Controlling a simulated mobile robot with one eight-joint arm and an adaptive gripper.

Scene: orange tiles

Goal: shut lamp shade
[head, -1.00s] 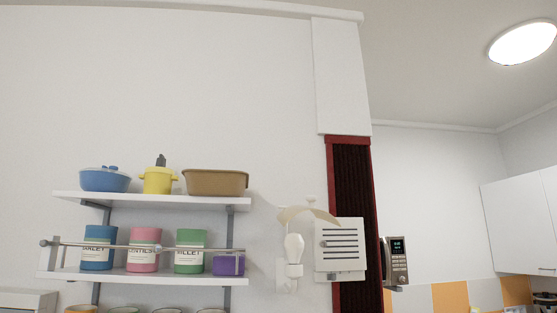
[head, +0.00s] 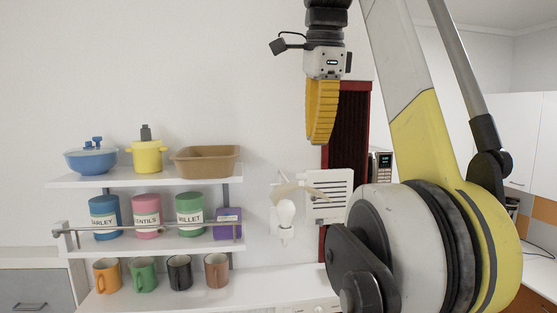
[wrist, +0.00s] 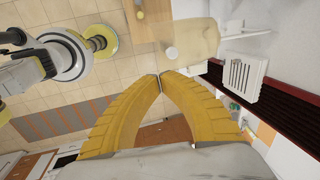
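A wall lamp with a white bulb (head: 286,213) is on the white wall in the head view. Its beige curved shade (head: 297,188) stands out above the bulb, leaving the bulb exposed. In the wrist view the shade looks like a tan panel (wrist: 196,40), with a white round part (wrist: 171,52) beside it that may be the bulb. My gripper (head: 319,142) points down, above and right of the lamp in the head view. Its yellow fingers meet at the tips in the wrist view (wrist: 161,80), with nothing between them, apart from the lamp.
A white slatted box (head: 330,184) is right of the lamp, by a red-framed dark panel (head: 346,125). Shelves (head: 160,180) with pots and canisters are on the left. Mugs (head: 179,272) stand on the white counter (head: 255,292) below.

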